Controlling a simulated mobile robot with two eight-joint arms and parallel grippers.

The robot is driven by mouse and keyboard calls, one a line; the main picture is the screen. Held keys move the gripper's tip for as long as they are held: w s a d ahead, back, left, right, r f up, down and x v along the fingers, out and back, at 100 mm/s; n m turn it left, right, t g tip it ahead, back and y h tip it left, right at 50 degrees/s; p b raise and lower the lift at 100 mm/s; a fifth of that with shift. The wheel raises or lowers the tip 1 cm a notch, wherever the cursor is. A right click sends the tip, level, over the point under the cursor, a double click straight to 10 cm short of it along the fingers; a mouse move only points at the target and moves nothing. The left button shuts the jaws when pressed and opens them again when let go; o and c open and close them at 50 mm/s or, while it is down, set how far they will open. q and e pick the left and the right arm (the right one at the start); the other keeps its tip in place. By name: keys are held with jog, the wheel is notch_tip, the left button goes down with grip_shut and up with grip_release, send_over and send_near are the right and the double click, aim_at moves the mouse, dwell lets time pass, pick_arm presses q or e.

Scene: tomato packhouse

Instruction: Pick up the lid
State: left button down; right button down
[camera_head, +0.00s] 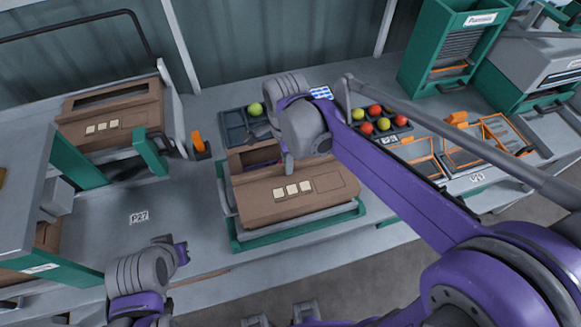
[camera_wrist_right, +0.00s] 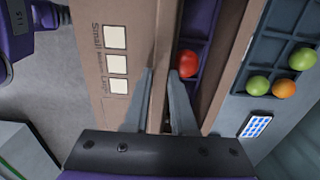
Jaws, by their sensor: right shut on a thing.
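The lid (camera_head: 325,190) is a brown cardboard panel with three white squares and a long window; it covers the carton in the middle of the bench. It also shows in the right wrist view (camera_wrist_right: 110,95), with printed size words beside the squares. My right gripper (camera_wrist_right: 162,76) is shut on the cardboard at the window's edge, one finger outside and one in the window. A red tomato (camera_wrist_right: 188,63) lies in a purple insert under the window. Whether the lid is lifted, I cannot tell. My left gripper (camera_head: 181,253) is at lower left, apart from the lid; its fingers are unclear.
A green-edged holder (camera_head: 290,231) surrounds the carton. Behind it are a grey tray (camera_head: 233,135) with a green tomato and a tray of mixed tomatoes (camera_head: 404,132). Another carton (camera_head: 112,112) stands at left. The bench around the P47 label (camera_head: 139,217) is clear.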

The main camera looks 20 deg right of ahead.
jog(key=shift+r, duration=0.1)
